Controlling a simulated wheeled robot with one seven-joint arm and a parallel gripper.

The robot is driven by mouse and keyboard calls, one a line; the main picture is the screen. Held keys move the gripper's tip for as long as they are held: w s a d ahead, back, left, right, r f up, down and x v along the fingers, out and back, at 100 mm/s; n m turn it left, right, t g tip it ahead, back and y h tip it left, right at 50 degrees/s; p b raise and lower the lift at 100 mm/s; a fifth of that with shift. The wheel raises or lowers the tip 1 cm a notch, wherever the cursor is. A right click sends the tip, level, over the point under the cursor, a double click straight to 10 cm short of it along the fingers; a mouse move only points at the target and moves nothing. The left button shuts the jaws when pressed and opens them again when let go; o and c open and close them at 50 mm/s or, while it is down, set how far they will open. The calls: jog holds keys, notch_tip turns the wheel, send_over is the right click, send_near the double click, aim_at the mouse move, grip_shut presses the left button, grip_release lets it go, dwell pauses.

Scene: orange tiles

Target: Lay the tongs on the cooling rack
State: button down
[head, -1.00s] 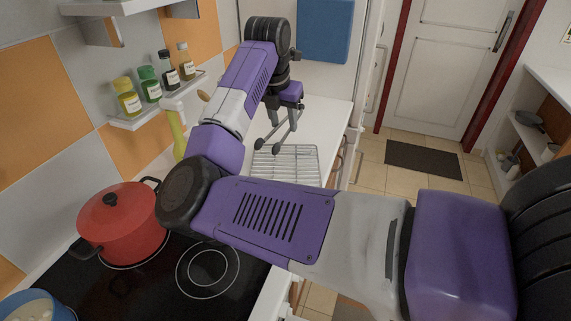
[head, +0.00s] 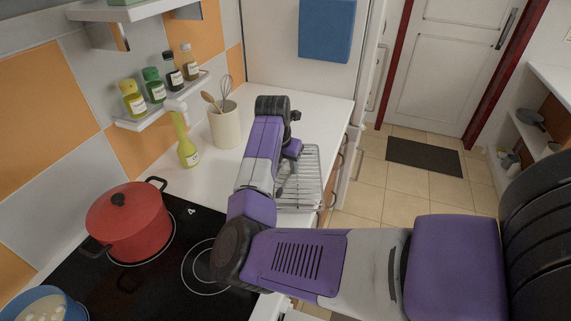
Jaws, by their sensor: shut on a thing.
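The cooling rack (head: 308,180), a silver wire grid, lies on the white counter near its right edge. My arm hides its left part. My gripper (head: 285,168) is low over the rack's left side, pointing down and partly hidden behind my own arm. It is shut on the tongs, which are mostly hidden by the arm and blend with the rack's wires. I cannot tell whether the tongs touch the rack.
A utensil crock (head: 225,126) and a yellow-green bottle (head: 186,145) stand on the counter left of my arm. A red pot (head: 128,222) sits on the black hob (head: 185,275). A shelf (head: 160,112) holds small bottles. The counter behind the rack is clear.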

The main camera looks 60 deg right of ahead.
jog(key=shift+f, duration=0.2)
jog(key=c, duration=0.9)
grip_release()
jog(key=shift+o, duration=0.2)
jog(key=b+v, duration=0.2)
jog(key=v, duration=1)
jog(key=shift+r, duration=0.15)
